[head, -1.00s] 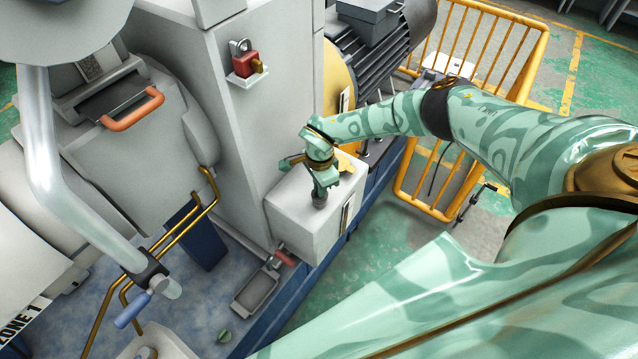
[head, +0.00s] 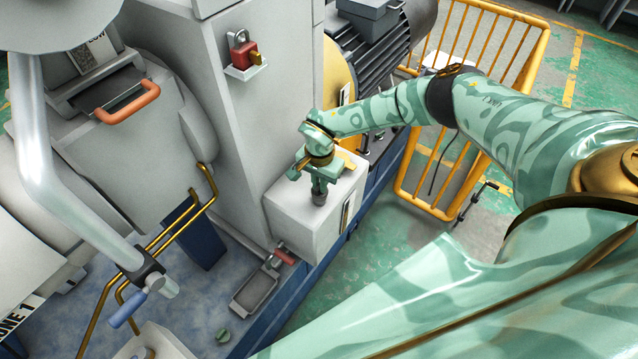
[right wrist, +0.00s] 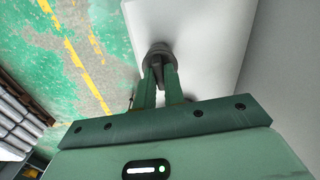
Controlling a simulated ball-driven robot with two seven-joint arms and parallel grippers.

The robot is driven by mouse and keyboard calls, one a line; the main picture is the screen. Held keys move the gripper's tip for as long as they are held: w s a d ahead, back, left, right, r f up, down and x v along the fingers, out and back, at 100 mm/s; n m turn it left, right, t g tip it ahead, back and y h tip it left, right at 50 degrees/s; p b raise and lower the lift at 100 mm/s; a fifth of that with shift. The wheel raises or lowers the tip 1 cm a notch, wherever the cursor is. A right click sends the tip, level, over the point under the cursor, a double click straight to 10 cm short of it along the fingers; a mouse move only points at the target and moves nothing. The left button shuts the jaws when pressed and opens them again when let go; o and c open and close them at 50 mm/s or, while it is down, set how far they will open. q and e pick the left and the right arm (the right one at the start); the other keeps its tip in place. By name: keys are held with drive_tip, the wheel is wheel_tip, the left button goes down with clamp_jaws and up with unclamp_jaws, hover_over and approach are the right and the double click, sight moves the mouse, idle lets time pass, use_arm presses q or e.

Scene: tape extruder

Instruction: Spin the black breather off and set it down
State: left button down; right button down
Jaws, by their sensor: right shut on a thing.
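The black breather (head: 319,198) is a small dark cap on top of the light grey box (head: 300,222). My right gripper (head: 319,188) points down over the box and is shut on the breather. In the right wrist view the breather (right wrist: 160,50) shows as a dark grey round cap between the two green fingertips (right wrist: 160,68), against the pale box top. I cannot tell whether it is still threaded in or clear of the box. My left gripper is not in view.
A tall grey cabinet with a red padlock (head: 243,52) stands behind and left of the box. A shallow grey tray (head: 254,291) lies at the box's foot. A yellow guard rail (head: 440,190) stands at right. A bent metal pipe crosses at left.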

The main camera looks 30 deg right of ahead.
drive_tip(key=shift+w, duration=0.1)
drive_tip(key=n+b, duration=0.1)
drive_tip(key=n, duration=0.1)
drive_tip(key=shift+n, duration=1.3)
drive_tip(key=shift+n+b, duration=0.5)
drive_tip(key=shift+n, duration=0.6)
drive_tip(key=shift+r+n, duration=0.1)
drive_tip(key=shift+n, duration=1.1)
